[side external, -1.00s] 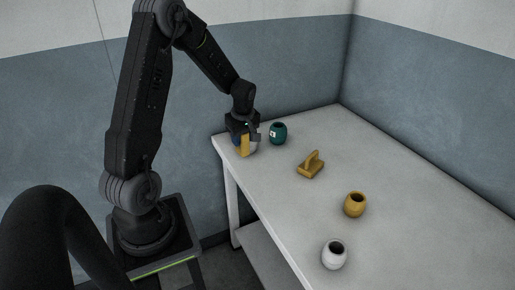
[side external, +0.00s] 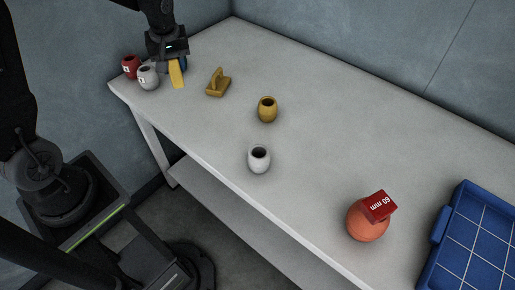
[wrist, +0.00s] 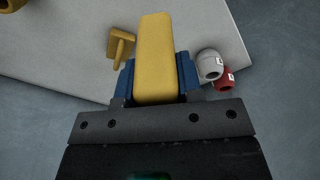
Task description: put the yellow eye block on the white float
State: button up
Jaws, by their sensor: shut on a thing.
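My gripper (side external: 172,56) is shut on a yellow block (side external: 177,75), a long bar that points down near the table's far left corner. In the wrist view the yellow block (wrist: 156,60) lies between my blue fingers. I cannot tell whether its lower end touches the table. A white pot-shaped float (side external: 148,78) with a dark label stands just left of the block, apart from it in the wrist view (wrist: 209,66). A second, unlabelled white float (side external: 259,158) stands upright near the table's front edge, its dark opening facing up.
A red float (side external: 130,67) stands beside the labelled white one. A mustard piece with an upright ridge (side external: 217,84) and a mustard pot (side external: 267,109) stand to the right. A blue tray (side external: 440,225) is far right.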

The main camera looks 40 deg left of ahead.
jog(key=d+r+m, duration=0.1)
jog(key=d+m, duration=0.1)
jog(key=d, duration=0.3)
jog(key=d+r+m, duration=0.1)
jog(key=d+m, duration=0.1)
jog(key=d, duration=0.4)
jog(key=d+r+m, duration=0.1)
jog(key=d+m, duration=0.2)
jog(key=d, duration=0.2)
jog(key=shift+w+d+t+h, duration=0.15)
jog(key=shift+d+t+h, duration=0.15)
jog(key=shift+t, duration=0.1)
send_over(259, 150)
jog(key=shift+f, duration=5.4)
jog(key=shift+f, duration=0.1)
jog(key=o, duration=1)
jog(key=r, duration=0.4)
jog(key=s+r, duration=0.1)
jog(key=r, duration=0.7)
jog(key=shift+s+d+r, duration=0.15)
jog(key=shift+s+d, duration=0.2)
jog(key=shift+s, duration=0.05)
